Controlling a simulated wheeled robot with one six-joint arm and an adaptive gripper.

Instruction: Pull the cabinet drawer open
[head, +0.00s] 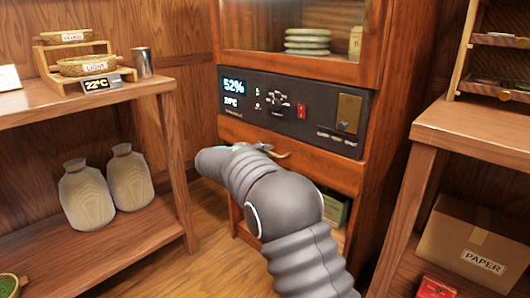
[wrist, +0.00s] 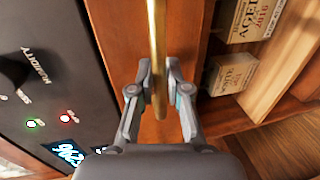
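The wooden cabinet (head: 385,90) stands in the middle of the head view. Its drawer front (head: 320,170) lies just below the black control panel and looks flush with the cabinet. A brass handle (head: 279,155) shows beside my arm; in the wrist view the handle (wrist: 157,45) runs down between my fingers. My gripper (wrist: 159,78) is closed in around the handle, with a finger close against each side. In the head view my arm hides most of the gripper and part of the drawer front.
The control panel (head: 290,105) has a knob and a red switch. Boxes (wrist: 236,72) sit in the open space below the drawer.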

